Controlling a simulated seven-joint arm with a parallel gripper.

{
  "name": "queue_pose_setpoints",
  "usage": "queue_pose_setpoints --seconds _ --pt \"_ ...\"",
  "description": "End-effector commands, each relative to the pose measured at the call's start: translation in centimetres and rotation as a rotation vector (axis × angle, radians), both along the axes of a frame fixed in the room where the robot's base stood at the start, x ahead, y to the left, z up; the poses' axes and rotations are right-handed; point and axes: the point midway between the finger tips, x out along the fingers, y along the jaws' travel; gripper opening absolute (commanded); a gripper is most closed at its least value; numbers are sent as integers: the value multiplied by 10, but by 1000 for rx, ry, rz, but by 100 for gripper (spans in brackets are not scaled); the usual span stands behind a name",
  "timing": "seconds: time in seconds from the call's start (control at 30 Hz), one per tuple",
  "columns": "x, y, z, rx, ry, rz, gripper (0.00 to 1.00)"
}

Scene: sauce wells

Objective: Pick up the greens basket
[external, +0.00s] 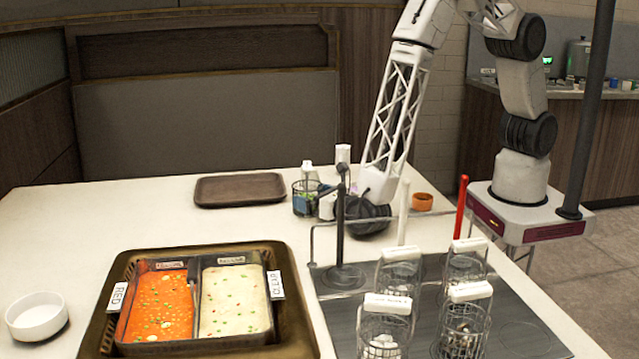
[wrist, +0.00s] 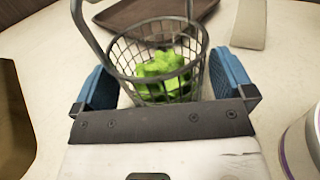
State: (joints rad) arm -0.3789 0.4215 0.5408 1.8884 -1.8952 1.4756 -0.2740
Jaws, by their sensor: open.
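The greens basket is a dark wire basket (wrist: 157,85) with bright green leaves (wrist: 165,68) inside and a tall handle. In the wrist view it stands upright on the pale table, between the blue finger pads of my gripper (wrist: 163,80). The pads are spread, one on each side of the basket; I cannot tell if either touches it. In the external view the basket (external: 303,203) is small, beyond the dark post and partly hidden by my gripper.
A brown tray (external: 239,189) lies behind the basket. A two-part sauce pan (external: 197,303), a white bowl (external: 37,317) and several wire baskets (external: 386,325) stand in front. A dark post (external: 341,235) and an orange cup (external: 422,202) are near my arm.

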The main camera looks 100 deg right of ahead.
Motion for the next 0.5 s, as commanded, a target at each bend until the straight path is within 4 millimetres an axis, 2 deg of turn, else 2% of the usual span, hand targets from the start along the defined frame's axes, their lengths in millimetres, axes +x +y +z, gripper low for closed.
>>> queue_pose_setpoints --seconds 0.13,0.5 --pt "7 -9 -1 -1 1 -1 100" --pt "9 -11 -1 -1 1 0 100"
